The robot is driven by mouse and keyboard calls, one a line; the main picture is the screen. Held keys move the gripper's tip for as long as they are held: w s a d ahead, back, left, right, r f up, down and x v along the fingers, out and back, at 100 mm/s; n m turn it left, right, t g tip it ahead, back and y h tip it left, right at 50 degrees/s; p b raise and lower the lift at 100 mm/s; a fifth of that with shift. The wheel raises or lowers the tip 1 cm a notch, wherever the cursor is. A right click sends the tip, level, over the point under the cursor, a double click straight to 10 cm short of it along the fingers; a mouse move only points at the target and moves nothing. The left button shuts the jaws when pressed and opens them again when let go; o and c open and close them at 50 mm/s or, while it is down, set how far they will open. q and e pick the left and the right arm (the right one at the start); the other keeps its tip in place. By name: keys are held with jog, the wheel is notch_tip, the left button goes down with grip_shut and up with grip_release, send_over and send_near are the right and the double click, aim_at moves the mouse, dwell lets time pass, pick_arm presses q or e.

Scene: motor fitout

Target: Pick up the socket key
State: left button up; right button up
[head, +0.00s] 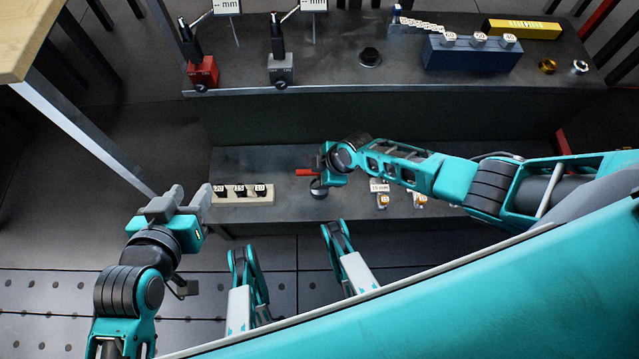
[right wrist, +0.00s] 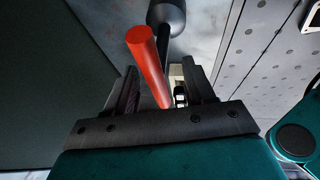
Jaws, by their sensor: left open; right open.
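The socket key has a red handle bar (head: 305,172) and a dark round end (head: 319,188) and is at the lower shelf in the head view. In the right wrist view its red handle (right wrist: 150,62) runs in between my right gripper's fingers (right wrist: 165,88), with a black shaft and bulb-shaped end (right wrist: 167,13) beyond. The fingers are apart, one on each side of the handle, and I see no grip on it. My right gripper (head: 323,165) partly hides the key in the head view. My left gripper (head: 180,200) is open and empty, left of the lower shelf.
A pale labelled block (head: 243,198) with dark pieces sits left of the key. Small labelled parts (head: 383,200) stand to its right. The upper bench holds a red switch box (head: 203,72), a grey one (head: 281,70), a blue block (head: 470,57) and a yellow box (head: 522,29).

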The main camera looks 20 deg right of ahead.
grip_shut()
dwell(0.5)
jog(key=shift+w, duration=0.1)
